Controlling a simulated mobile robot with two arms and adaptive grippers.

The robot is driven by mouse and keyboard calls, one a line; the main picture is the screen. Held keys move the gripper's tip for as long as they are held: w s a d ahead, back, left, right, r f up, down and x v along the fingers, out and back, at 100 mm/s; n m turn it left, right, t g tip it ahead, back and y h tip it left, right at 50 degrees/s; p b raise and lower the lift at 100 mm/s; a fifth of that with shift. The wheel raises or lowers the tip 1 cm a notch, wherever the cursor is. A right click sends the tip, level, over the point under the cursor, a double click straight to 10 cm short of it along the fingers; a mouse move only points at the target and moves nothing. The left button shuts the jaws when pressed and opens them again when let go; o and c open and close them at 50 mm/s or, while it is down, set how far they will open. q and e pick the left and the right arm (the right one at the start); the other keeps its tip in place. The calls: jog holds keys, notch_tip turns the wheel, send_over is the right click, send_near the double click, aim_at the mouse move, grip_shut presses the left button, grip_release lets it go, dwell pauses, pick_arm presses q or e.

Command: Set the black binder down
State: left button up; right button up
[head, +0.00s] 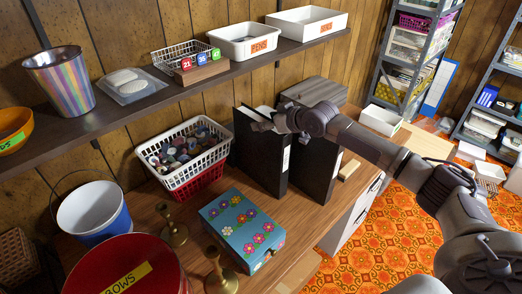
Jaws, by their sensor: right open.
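Two black binders stand upright side by side on the wooden table. The left black binder (258,158) has a pale label on its spine, and the right black binder (313,174) stands just beside it. My right gripper (262,119) is open at the top edge of the left binder, with its fingers pointing left. Whether the fingers touch the binder I cannot tell. The gripper and wrist hide part of both binders' tops. My left gripper is not in view.
A white basket (196,168) of spools stands left of the binders. A blue flowered box (240,225) and brass candlesticks (172,228) are in front. A shelf (150,100) with bins runs above and behind. Some bare tabletop (293,216) shows in front of the binders.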

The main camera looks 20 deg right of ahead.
jog(key=shift+x, duration=1.5)
jog(key=shift+s, duration=0.1)
jog(key=shift+c, duration=0.7)
grip_shut()
jog(key=shift+r, duration=0.2)
